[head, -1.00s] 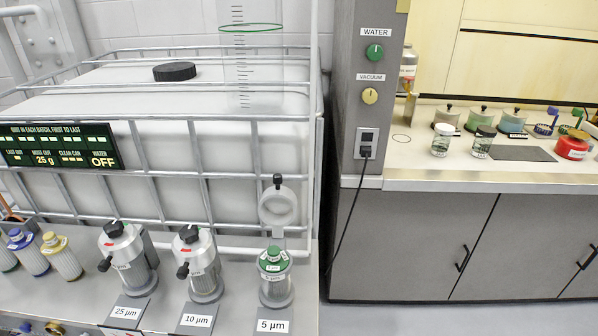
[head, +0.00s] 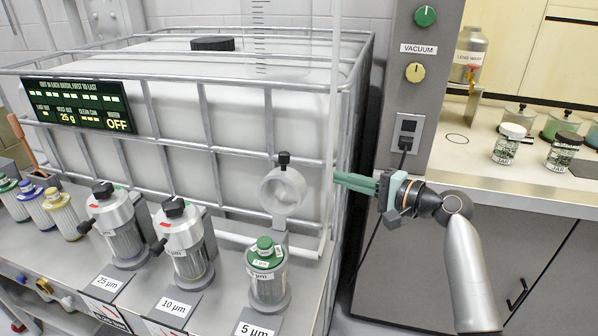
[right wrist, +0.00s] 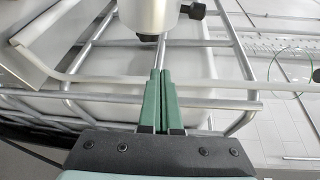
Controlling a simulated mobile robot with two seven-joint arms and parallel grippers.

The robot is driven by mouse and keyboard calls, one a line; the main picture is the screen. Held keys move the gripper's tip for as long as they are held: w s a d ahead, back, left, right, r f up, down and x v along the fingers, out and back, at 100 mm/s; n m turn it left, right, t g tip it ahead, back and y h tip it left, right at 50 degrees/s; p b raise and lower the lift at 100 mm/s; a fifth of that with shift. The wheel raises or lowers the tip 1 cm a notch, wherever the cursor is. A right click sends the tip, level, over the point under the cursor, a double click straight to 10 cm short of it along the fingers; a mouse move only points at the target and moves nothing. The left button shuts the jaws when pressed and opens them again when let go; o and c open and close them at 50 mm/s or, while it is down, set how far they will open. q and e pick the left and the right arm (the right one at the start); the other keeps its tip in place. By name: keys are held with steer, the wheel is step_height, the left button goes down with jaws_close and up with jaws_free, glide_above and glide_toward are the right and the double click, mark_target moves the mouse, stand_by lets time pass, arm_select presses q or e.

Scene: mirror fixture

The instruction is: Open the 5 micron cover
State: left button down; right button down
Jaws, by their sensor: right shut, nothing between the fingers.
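The 5 µm housing (head: 268,287) stands at the right end of the bench behind its 5 µm label (head: 255,330), with a green-capped filter in it. Its pale ring-shaped cover (head: 268,196) stands raised on edge behind the filter, black knob (head: 284,159) at the top, clear of the housing's mouth. My right gripper (head: 338,180) is shut and empty, to the right of the cover, its green fingers pointing left. In the right wrist view, the shut fingers (right wrist: 158,74) point toward the cover (right wrist: 150,14), with a gap between. My left gripper is not in view.
The 10 µm housing (head: 187,248) and 25 µm housing (head: 119,232) stand to the left with covers down. A caged white tank (head: 240,110) stands close behind the bench. Its bars lie near my right fingers. A grey post (head: 398,90) stands behind the right arm.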

mark_target(298, 173)
steer(key=shift+y, duration=0.5)
steer(key=w+a+r, duration=0.1)
steer(key=a, duration=0.2)
steer(key=a+r, duration=0.1)
steer(key=a, duration=0.2)
steer(key=w+a+r, duration=0.1)
steer(key=a, duration=0.2)
steer(key=shift+w+a+r+p, duration=0.3)
steer(key=shift+a+r+p, duration=0.05)
steer(key=shift+r, duration=0.05)
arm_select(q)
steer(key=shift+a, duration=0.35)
arm_select(e)
steer(key=shift+s, duration=0.15)
steer(key=shift+s, duration=0.1)
